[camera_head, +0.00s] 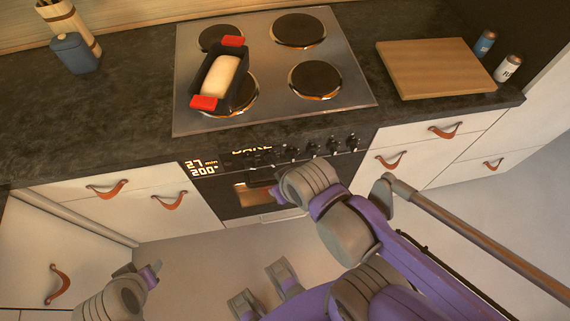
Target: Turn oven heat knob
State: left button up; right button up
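The oven (252,193) is built into the counter front. Its black control panel shows glowing "BAKE", "27 min" and "200°" readouts. Several dark knobs with metallic trim line the panel, including one at the right end (352,142) and one beside it (333,145). Which one sets the heat is not readable. My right gripper (277,190) is in front of the oven door, just below the panel and left of its forearm. Its fingers are mostly hidden by its own wrist, and contact with a knob is not visible. My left gripper (140,270) is low at left, empty, with fingers apart.
A black loaf pan (240,97) with red handles holds pale dough on the cooktop (345,93). Leather-pull drawers (410,150) flank the oven.

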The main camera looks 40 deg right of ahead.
aim_at(270, 158)
jog(key=z, duration=1.1)
jog(key=k+j+u, duration=0.25)
jog(key=k+j, duration=0.15)
